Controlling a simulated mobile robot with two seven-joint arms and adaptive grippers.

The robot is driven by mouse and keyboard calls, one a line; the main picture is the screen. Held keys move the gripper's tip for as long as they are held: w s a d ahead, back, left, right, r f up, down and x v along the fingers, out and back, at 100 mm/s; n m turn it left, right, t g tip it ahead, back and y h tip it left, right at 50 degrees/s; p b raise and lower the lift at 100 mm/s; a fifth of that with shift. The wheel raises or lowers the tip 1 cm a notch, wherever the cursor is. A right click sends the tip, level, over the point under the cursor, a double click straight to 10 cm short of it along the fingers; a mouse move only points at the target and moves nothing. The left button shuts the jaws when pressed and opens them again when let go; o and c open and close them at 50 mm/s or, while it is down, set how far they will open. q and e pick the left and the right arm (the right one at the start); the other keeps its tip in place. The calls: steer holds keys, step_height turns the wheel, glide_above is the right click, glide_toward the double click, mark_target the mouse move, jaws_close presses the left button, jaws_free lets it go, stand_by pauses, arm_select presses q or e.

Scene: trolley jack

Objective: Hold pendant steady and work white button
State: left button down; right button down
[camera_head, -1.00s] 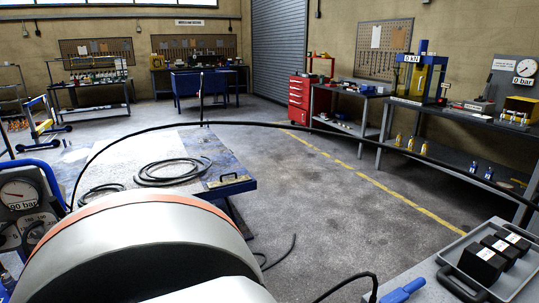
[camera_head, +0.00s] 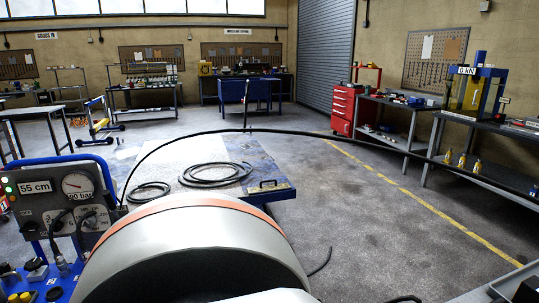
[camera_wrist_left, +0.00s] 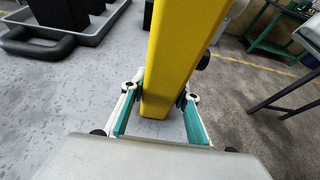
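In the left wrist view a yellow pendant (camera_wrist_left: 176,55) stands out lengthwise from between the fingers of my left gripper (camera_wrist_left: 162,98). The teal-padded fingers lie against both sides of its lower end, and the gripper looks shut on it. A black round knob shows on the pendant's right side. No white button can be made out on the faces in view. The head view shows neither the pendant nor either gripper.
A panel (camera_head: 50,208) with a "55 cm" display and a 90 bar gauge stands left. A black hose (camera_head: 300,132) arches across. A grey tray (camera_wrist_left: 95,28) lies near the pendant. Benches stand right.

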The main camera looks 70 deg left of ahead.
arm_select(q)
steer(key=c, duration=1.4)
jaws_free()
steer(key=shift+c, duration=0.2)
